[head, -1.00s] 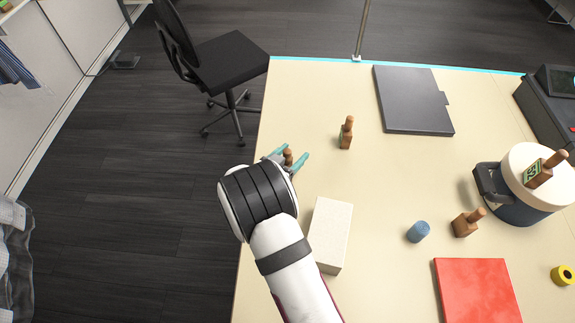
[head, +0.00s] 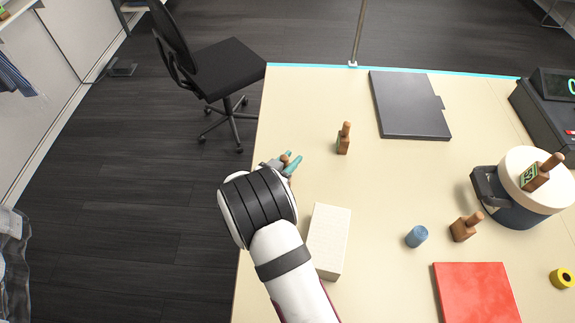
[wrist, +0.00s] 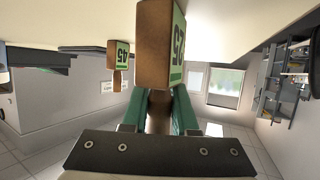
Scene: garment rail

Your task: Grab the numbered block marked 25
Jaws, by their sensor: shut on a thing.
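My gripper (head: 286,164) is near the left edge of the table, its teal fingers closed around the handle of a brown wooden block. In the wrist view the held block (wrist: 153,45) fills the top middle, with a green label reading 25, partly cut by the frame's top edge. The gripper's teal fingers (wrist: 160,108) press on both sides of its round handle. In the head view my wrist hides most of this block; only a bit of the handle shows. I cannot tell whether it still touches the table.
Another block (head: 343,140) stands to the right; the wrist view shows a block (wrist: 118,55) whose label seems to read 45. Others are a block (head: 463,229) on the table and one (head: 536,174) on a white-lidded pot (head: 510,212). A white box (head: 328,238) sits near my forearm.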

